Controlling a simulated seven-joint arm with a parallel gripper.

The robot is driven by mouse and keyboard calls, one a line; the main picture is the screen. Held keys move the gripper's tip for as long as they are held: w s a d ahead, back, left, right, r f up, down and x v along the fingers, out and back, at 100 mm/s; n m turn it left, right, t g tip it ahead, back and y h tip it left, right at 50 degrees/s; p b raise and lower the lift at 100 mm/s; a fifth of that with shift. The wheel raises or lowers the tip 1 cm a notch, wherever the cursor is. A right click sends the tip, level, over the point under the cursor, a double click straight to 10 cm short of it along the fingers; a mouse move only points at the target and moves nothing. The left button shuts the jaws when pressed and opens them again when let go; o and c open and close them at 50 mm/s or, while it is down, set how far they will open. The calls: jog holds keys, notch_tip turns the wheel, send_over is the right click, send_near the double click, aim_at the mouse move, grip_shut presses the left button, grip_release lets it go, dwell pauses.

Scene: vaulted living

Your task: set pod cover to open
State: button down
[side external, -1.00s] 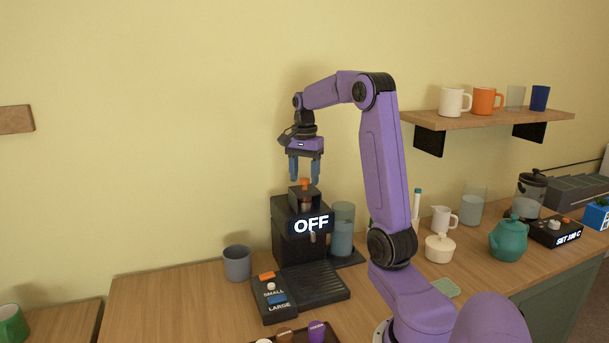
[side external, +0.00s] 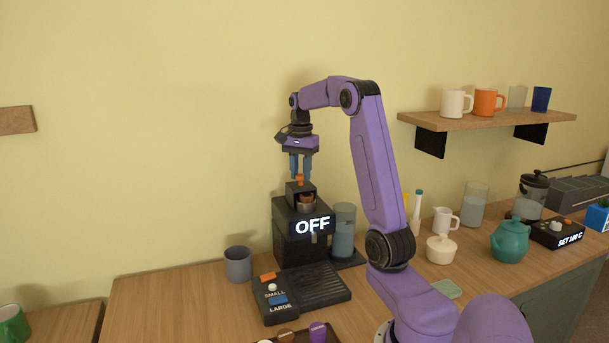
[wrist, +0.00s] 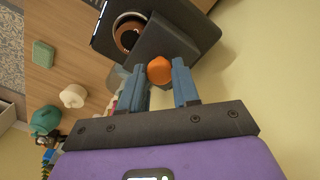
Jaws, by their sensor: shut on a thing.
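The black coffee machine (side external: 290,240) stands against the wall, and its display reads OFF. Its pod cover (side external: 298,186) on top is tilted up, and a round copper-coloured pod opening shows beneath it at the front. In the wrist view the pod cover (wrist: 165,48) stands beside the open round pod hole (wrist: 129,34). My gripper (side external: 299,178) points down above the machine. Its blue fingers are shut on the orange knob (wrist: 159,70) of the cover, which sits between the fingertips.
A grey cup (side external: 238,264) stands left of the machine, and a water tank (side external: 343,235) at its right. A control pad with SMALL and LARGE buttons (side external: 278,300) is in front. A pod tray (side external: 300,335) is at the bottom edge.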

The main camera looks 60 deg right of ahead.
jog(key=shift+w+d+r, duration=0.1)
jog(key=shift+w+d, duration=1.35)
jog(key=shift+w, duration=0.1)
jog(key=c, duration=0.8)
grip_release()
jog(key=shift+d, duration=0.1)
notch_tip(320, 180, up, 12)
